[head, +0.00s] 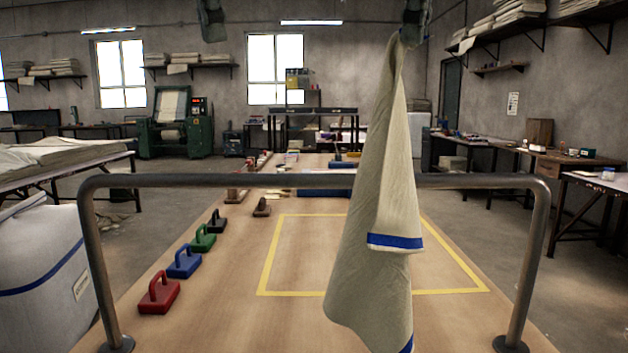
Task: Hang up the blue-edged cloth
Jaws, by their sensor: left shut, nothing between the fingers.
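The blue-edged cloth (375,200) is cream with blue bands at its lower edges. It hangs gathered from its top, narrow above and wider below, and its lowest corner reaches near the picture's bottom. My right gripper (406,36) is at the top of the picture, shut on the cloth's upper end. My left gripper (213,36) is at the top left, shut and empty, apart from the cloth. A grey metal rail (230,181) crosses the view on two posts. The cloth covers part of the rail; it is on the near side, and I cannot tell if they touch.
The rail stands on a wooden table (210,310) with a yellow taped outline (330,292). Red (159,293), blue (184,262), green (203,238) and black (217,221) handled blocks line its left side. A white sack (45,270) stands at left.

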